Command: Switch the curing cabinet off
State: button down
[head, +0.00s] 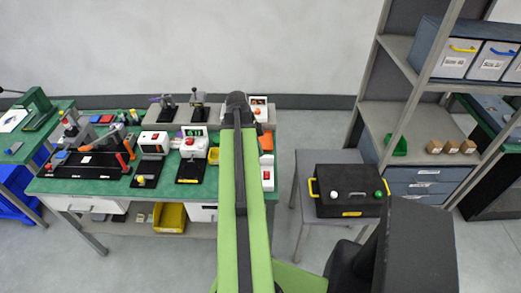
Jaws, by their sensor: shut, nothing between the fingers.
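No label readable in the head view tells me which thing is the curing cabinet. On the green bench (108,187) stand several small white units with red parts: one at left (153,140), one in the middle (193,141), and a white panel with a red switch (267,176) just right of my arm. Another white unit with an orange-red part (259,106) stands at the back, partly behind the arm. Switch positions are too small to tell. My green arm link rises through the middle and covers part of the bench. My gripper's fingers do not show.
A shelf rack (398,45) with bins stands at right. A yellow bin (170,217) is under the bench. Floor shows between bench and grey table.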

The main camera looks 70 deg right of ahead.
jog(key=shift+f, duration=0.1)
jog(key=shift+w+d, duration=0.45)
jog(key=shift+d, duration=0.1)
jog(key=b, duration=1.3)
send_near(267, 173)
jog(key=x, duration=0.6)
jog(key=shift+d+f, duration=0.1)
jog(key=shift+f, duration=0.1)
